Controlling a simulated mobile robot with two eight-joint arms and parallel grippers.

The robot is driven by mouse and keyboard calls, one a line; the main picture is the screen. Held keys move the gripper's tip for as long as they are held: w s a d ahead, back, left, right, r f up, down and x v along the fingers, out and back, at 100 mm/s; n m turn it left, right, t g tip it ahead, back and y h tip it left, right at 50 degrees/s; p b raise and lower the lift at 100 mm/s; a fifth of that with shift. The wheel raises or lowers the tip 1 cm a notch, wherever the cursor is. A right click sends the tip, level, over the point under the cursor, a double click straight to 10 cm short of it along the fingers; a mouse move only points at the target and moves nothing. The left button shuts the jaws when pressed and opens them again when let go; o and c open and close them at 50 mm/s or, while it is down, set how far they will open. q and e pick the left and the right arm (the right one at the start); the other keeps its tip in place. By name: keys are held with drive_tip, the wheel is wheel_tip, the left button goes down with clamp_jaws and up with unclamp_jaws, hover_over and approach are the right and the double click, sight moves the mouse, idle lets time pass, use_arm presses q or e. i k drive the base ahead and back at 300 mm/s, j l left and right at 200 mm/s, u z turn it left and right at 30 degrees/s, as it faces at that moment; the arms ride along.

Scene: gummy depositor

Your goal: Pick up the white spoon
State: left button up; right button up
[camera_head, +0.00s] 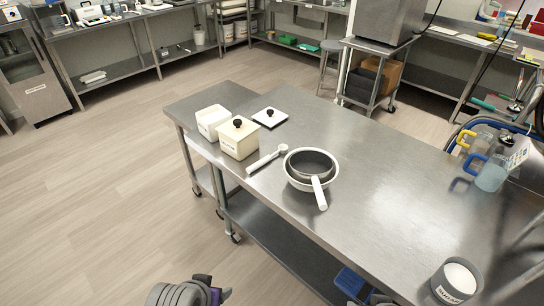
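A white spoon (267,159) lies on the steel table (370,220), with its round end toward the back right and its handle toward the front left. It lies between a lidded cream container and a white-rimmed bowl. My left gripper (215,290) shows only in part at the bottom edge, low and in front of the table, well apart from the spoon. Its fingers are too small and cut off to tell whether they are open. My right gripper is not in view.
The bowl (293,180) holds a grey pan with a white handle (319,193) pointing forward. Cream containers (239,139) and a loose lid (270,117) stand behind the spoon. A tub (440,288) of white powder is front right; jugs (490,176) stand at the right.

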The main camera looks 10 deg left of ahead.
sight(283, 148)
drive_tip(key=i+j+u, duration=0.25)
drive_tip(key=i+u, duration=0.2)
drive_tip(key=i+j+u, duration=0.15)
drive_tip(key=i+u, duration=0.3)
drive_tip(key=i+l+u, duration=0.15)
